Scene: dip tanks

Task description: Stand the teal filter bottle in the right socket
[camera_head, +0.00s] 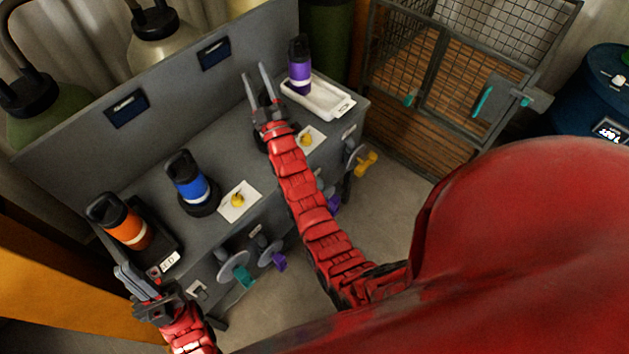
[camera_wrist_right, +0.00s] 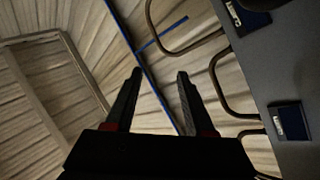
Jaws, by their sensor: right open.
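I see no teal bottle in either view. A blue bottle (camera_head: 193,189) with a black cap stands in a round black socket (camera_head: 203,208) on the grey bench. A dark round shape (camera_head: 263,143), perhaps another socket, is mostly hidden behind my right gripper. My right gripper (camera_head: 257,78) is open and empty above the bench, left of a purple bottle (camera_head: 299,77). Its spread fingers also show in the right wrist view (camera_wrist_right: 160,75), with nothing between them. My left gripper (camera_head: 128,279) is at the bench's near left end, by an orange bottle (camera_head: 128,229); its finger gap is unclear.
The purple bottle stands in a white tray (camera_head: 325,97) at the right end. The orange bottle is at a black labelled tray (camera_head: 165,246). White cards (camera_head: 246,208) with yellow items lie on the bench. Valves with teal (camera_head: 243,276) and purple handles project from its front. A back panel (camera_head: 170,65) rises behind.

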